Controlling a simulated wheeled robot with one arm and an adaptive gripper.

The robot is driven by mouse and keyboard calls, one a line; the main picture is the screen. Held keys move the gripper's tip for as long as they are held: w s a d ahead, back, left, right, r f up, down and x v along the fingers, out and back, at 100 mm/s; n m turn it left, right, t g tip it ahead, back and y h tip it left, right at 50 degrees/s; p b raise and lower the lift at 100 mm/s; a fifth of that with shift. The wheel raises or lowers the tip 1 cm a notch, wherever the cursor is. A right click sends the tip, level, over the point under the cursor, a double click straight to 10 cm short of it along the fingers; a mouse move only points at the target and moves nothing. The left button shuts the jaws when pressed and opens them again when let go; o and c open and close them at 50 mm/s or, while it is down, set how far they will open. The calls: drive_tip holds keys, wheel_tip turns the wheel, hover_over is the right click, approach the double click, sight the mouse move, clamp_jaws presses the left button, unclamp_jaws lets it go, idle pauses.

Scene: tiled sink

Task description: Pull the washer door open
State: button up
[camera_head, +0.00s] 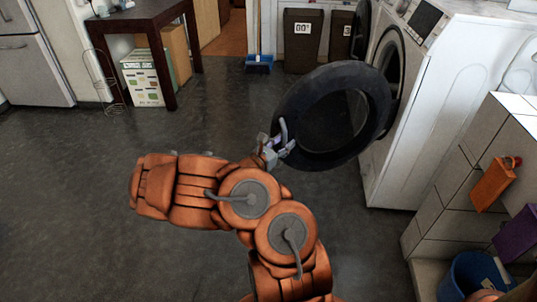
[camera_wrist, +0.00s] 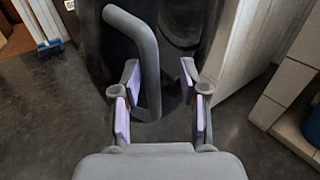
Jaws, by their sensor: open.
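The white washer (camera_head: 450,105) stands at the right in the head view. Its round black door (camera_head: 297,103) is swung out from the opening into the room. The door's grey curved handle (camera_head: 283,131) is on the door's left edge. My gripper (camera_head: 277,149) is at this handle. In the wrist view, my gripper (camera_wrist: 158,75) is open, and the handle (camera_wrist: 147,65) runs down between the fingers, closer to the left finger. Contact with that finger cannot be told. The dark door (camera_wrist: 88,45) shows behind the handle.
A tiled counter (camera_head: 450,180) with an orange bottle (camera_head: 493,184) and a blue bucket (camera_head: 475,278) is at the right. A dark table (camera_head: 142,22) and a fridge (camera_head: 35,60) are at the upper left. The grey floor left of the door is clear.

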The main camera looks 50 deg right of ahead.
drive_tip(key=a, duration=1)
drive_tip(key=shift+s+a, duration=0.2)
drive_tip(key=shift+a, duration=0.1)
drive_tip(key=shift+r, duration=0.1)
idle(0.4)
drive_tip(key=s+a+r+m+g+y+p, duration=0.35)
drive_tip(key=s+r+m+p, duration=0.35)
drive_tip(key=r, duration=0.5)
drive_tip(key=s+a+r+m+g+y+p, duration=0.2)
drive_tip(key=s+r+m+g+p, duration=0.2)
drive_tip(key=s+r+m+p, duration=0.5)
drive_tip(key=s+a+r+m+t+y+p, duration=0.1)
drive_tip(key=s+a+r+t+y+p, duration=0.1)
drive_tip(key=a+r+y+p, duration=0.4)
drive_tip(key=s+a+r+m+t+y+p, duration=0.1)
drive_tip(key=s+a+r+t+y+p, duration=0.2)
drive_tip(key=a+r, duration=1.1)
drive_tip(key=s+a+y+p, duration=0.2)
drive_tip(key=a+y+p, duration=0.1)
drive_tip(key=a+p, duration=0.2)
drive_tip(key=shift+a, duration=0.9)
drive_tip(key=shift+s+d+m+y, duration=0.1)
drive_tip(key=shift+d+m+y, duration=0.1)
drive_tip(key=shift+m+y, duration=0.1)
